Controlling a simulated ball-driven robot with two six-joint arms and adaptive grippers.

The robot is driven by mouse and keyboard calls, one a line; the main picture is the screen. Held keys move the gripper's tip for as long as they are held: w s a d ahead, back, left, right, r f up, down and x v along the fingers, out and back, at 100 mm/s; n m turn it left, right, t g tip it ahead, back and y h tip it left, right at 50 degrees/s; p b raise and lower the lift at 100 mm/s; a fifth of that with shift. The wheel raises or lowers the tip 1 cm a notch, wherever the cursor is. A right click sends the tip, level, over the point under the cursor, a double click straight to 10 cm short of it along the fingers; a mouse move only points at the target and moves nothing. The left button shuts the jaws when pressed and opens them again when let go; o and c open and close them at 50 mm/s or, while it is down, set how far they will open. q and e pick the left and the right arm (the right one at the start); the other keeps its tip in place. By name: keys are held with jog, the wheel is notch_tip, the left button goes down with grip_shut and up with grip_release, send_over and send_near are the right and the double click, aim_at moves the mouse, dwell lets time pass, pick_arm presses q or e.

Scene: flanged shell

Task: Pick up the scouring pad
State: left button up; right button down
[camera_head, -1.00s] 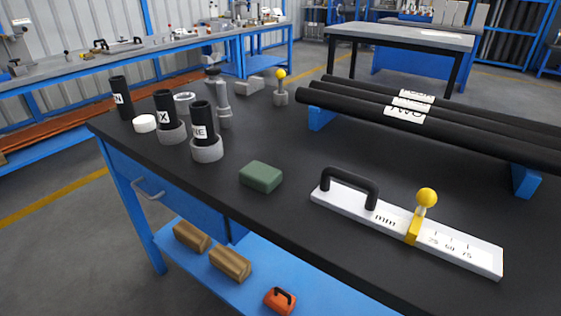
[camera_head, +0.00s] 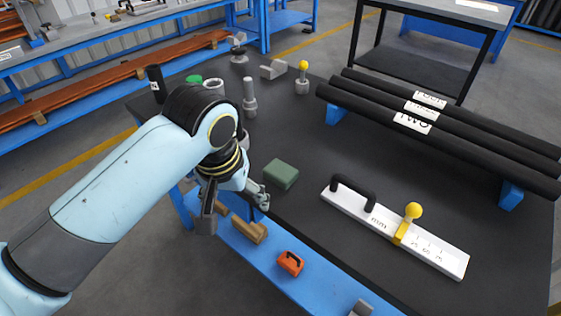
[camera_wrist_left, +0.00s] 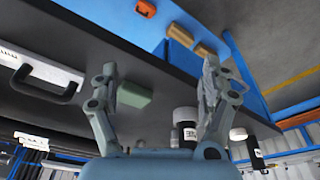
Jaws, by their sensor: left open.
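The scouring pad is a green block (camera_head: 281,174) lying flat on the dark tabletop near its front edge. My left gripper (camera_head: 234,208) is open and empty, to the left of the pad and just off the table's front edge in the head view. In the left wrist view the pad (camera_wrist_left: 134,95) shows beyond the open fingers (camera_wrist_left: 158,85), close to the left finger in the picture. I cannot tell whether that finger touches it. My right gripper is not in view.
A white gauge with a black handle and yellow knob (camera_head: 396,229) lies right of the pad. Black bars (camera_head: 440,125) rest behind it on blue supports. A grey bolt (camera_head: 249,97) and cylinders stand at the back left, partly behind my arm. An orange case (camera_head: 290,263) sits on the lower shelf.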

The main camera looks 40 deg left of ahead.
pick_arm(q)
jog(key=w+n, duration=0.4)
jog(key=w, duration=0.1)
jog(key=w+r+n+g, duration=0.1)
jog(key=w+n, duration=0.3)
jog(key=w, duration=0.2)
jog(key=w+a+r+n+g, duration=0.1)
jog(key=w+n, duration=0.3)
jog(key=w, duration=0.1)
jog(key=shift+w+h, duration=0.35)
jog(key=shift+h, duration=0.05)
send_over(280, 169)
jog(key=d, duration=0.1)
notch_tip(280, 169, down, 5)
jog(key=shift+r, duration=0.15)
jog(key=f, duration=0.2)
jog(key=a+f, duration=0.1)
jog(key=f, duration=0.1)
jog(key=shift+f, duration=0.65)
jog(key=c, duration=1.3)
jog(key=shift+o, duration=0.2)
jog(key=shift+r, duration=0.15)
notch_tip(280, 169, up, 4)
jog(key=shift+r, duration=0.15)
jog(key=s+d+r, duration=0.4)
jog(key=d+r, duration=0.2)
jog(key=d, duration=0.5)
jog(key=shift+r, duration=0.25)
